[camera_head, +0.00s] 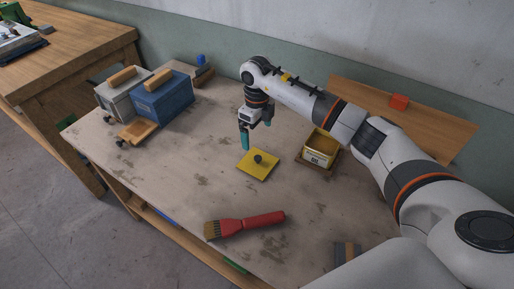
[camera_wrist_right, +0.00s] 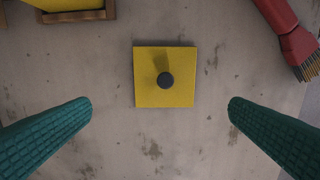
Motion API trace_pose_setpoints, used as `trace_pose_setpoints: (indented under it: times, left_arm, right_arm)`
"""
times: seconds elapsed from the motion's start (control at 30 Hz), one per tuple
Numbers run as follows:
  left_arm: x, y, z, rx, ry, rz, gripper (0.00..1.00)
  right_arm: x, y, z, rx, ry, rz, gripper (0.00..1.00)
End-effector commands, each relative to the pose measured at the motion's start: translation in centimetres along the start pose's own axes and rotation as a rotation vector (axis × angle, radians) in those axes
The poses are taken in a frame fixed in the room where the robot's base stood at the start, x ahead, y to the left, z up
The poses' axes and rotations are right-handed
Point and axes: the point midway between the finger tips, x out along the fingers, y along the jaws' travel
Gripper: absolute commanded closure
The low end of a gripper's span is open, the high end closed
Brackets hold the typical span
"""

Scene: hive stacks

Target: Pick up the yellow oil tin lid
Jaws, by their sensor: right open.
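The yellow oil tin lid (camera_head: 258,165) is a flat square plate with a dark round knob, lying on the worn table. In the right wrist view the lid (camera_wrist_right: 164,77) is centred above the fingertips, fully visible. My right gripper (camera_head: 256,137) hangs over the table, just behind the lid in the head view. Its teal fingers (camera_wrist_right: 160,103) are wide apart with nothing between them, and the lid looks to be below them. The yellow oil tin (camera_head: 319,149) stands open on a wooden base to the right of the lid. My left gripper is not in view.
A red-handled brush (camera_head: 245,224) lies in front of the lid. A blue box (camera_head: 164,102) and a grey box (camera_head: 117,99) with wooden handles stand at the left. An orange block (camera_head: 399,102) sits on a wooden board at the back right. The tabletop around the lid is clear.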

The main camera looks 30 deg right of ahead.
Motion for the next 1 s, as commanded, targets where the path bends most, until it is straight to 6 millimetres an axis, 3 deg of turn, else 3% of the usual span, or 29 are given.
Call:
trace_pose_setpoints:
  times: [0.13,0.4,0.63,0.77,0.9,1.0]
  left_arm:
    - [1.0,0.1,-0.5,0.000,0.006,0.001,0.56]
    - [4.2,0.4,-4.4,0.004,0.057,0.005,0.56]
    - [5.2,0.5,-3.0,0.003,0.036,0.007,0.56]
    - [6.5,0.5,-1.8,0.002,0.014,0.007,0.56]
    - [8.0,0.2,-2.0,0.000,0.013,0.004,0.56]
    - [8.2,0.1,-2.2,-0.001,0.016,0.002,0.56]
  right_arm:
    - [1.4,0.0,0.0,-0.001,-0.002,0.001,0.00]
    - [6.2,-0.1,0.1,-0.001,-0.001,-0.001,0.00]
    - [7.7,-0.1,0.1,-0.001,0.000,0.000,0.00]
    - [9.7,-0.3,0.3,-0.001,-0.001,-0.003,0.00]
    - [11.8,-0.3,0.4,-0.001,0.000,-0.001,0.00]
    - [12.2,-0.2,0.4,-0.001,0.001,0.000,0.00]
